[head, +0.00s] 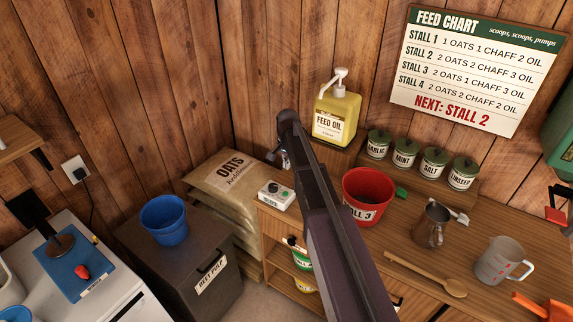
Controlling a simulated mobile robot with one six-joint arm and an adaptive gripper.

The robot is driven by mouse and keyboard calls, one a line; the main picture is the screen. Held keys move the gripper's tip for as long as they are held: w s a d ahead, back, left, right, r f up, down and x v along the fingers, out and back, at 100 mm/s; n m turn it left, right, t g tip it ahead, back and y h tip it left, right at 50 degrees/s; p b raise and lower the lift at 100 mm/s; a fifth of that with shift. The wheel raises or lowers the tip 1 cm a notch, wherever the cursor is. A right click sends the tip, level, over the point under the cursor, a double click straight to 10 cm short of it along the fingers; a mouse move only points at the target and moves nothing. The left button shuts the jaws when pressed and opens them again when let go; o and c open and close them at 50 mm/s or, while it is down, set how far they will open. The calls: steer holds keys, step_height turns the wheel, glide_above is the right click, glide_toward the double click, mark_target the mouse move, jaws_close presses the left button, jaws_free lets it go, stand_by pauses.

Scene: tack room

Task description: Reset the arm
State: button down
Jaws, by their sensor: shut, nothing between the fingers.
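My arm rises from the bottom centre of the head view and crosses the middle of the wooden counter. My gripper (273,156) shows small and dark at the far end of the arm, partly hidden by the arm link. It is shut and empty, in front of the plank wall, above and behind a small white box with a green button (276,194). It looks clear of the things around it.
A red bucket (368,194) and yellow feed oil pump bottle (337,115) stand right of the arm. Several lidded jars, a metal jug (430,226), a measuring jug (501,260) and a wooden spoon (428,277) share the counter. Left are oats sacks (229,176) and a blue bucket (164,219).

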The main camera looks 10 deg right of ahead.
stand_by(0.5)
steer(key=s+f+n+b, duration=0.1)
steer(key=s+n, duration=0.8)
steer(key=s, duration=1.7)
steer(key=shift+s+a, duration=0.3)
steer(key=shift+a, duration=0.15)
